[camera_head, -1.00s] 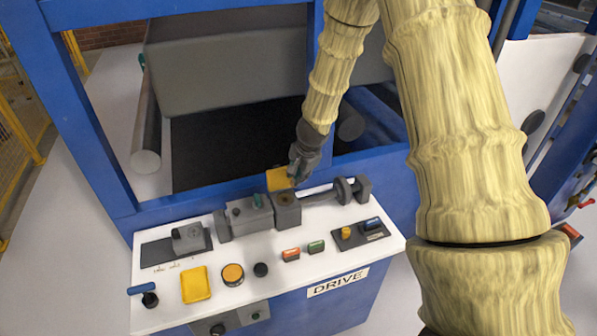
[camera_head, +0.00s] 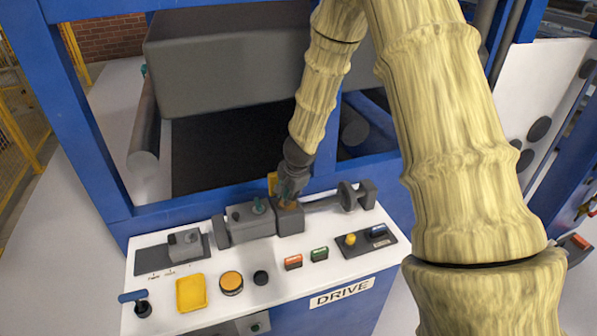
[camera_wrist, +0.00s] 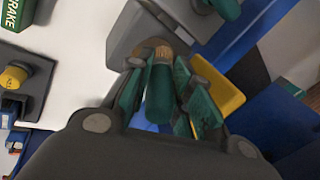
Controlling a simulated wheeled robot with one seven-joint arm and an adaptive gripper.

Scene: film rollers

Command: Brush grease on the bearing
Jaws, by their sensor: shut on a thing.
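My gripper (camera_head: 288,192) is shut on a brush with a green handle (camera_wrist: 159,95) and brown bristles (camera_wrist: 163,54). It is right above the grey bearing block (camera_head: 290,218) on the white console top. In the wrist view the bristles point at the brownish round bearing opening (camera_wrist: 146,46) in the top of the block (camera_wrist: 120,30), and overlap its rim. I cannot tell how deep they reach. The yellow plate (camera_head: 272,181) stands behind the block, partly hidden by my gripper; it also shows in the wrist view (camera_wrist: 226,90).
The console (camera_head: 155,309) carries a yellow tray (camera_head: 190,293), an orange round button (camera_head: 231,282) and several small switches. A grey housing (camera_head: 250,220) adjoins the block on the left, a shaft with a disc (camera_head: 347,195) on the right. The blue frame (camera_head: 185,211) runs behind.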

